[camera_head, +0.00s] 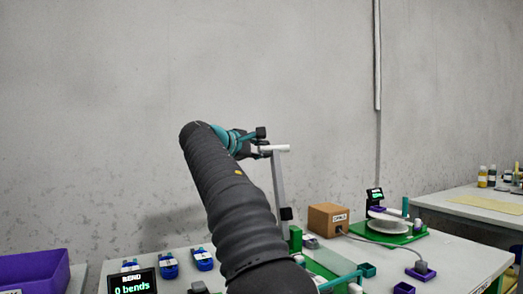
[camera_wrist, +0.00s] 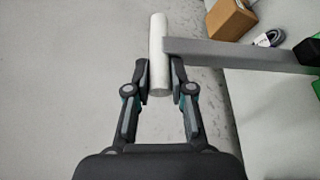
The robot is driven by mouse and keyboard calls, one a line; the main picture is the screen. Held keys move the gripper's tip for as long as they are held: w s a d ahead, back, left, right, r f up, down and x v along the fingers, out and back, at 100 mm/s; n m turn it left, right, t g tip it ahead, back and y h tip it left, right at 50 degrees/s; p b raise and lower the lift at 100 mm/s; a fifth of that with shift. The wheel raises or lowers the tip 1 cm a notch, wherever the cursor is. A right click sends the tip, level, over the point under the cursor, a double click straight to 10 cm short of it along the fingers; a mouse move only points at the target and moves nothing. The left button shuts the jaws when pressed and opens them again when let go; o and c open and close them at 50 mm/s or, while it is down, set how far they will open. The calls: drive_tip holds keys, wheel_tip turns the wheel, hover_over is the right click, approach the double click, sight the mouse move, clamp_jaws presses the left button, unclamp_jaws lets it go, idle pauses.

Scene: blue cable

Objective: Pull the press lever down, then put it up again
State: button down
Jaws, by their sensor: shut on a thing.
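The press lever (camera_head: 278,185) is a grey bar that stands nearly upright in the head view, with a white round handle (camera_head: 274,148) across its top. In the wrist view the white handle (camera_wrist: 158,50) lies between my two fingers, and the grey lever bar (camera_wrist: 235,54) runs off to the right. My gripper (camera_head: 254,145) is at the handle, high above the table; in the wrist view my gripper (camera_wrist: 161,76) is shut on it. The press base on the table is partly hidden behind my arm in the head view.
A brown box (camera_head: 328,219) and a green stand with a white disc (camera_head: 388,226) are right of the lever. Blue cables (camera_head: 202,259), a purple bin (camera_head: 35,270) and a display reading "0 bends" (camera_head: 132,283) are at the left.

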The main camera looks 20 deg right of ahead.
drive_tip(key=c, duration=1)
unclamp_jaws()
drive_tip(key=shift+d, duration=0.25)
drive_tip(key=shift+a, duration=0.15)
drive_tip(key=shift+s+a, duration=0.15)
drive_tip(key=shift+a, duration=0.1)
drive_tip(key=v, duration=1.1)
drive_tip(key=shift+s+a+r, duration=0.1)
drive_tip(key=shift+a, duration=0.05)
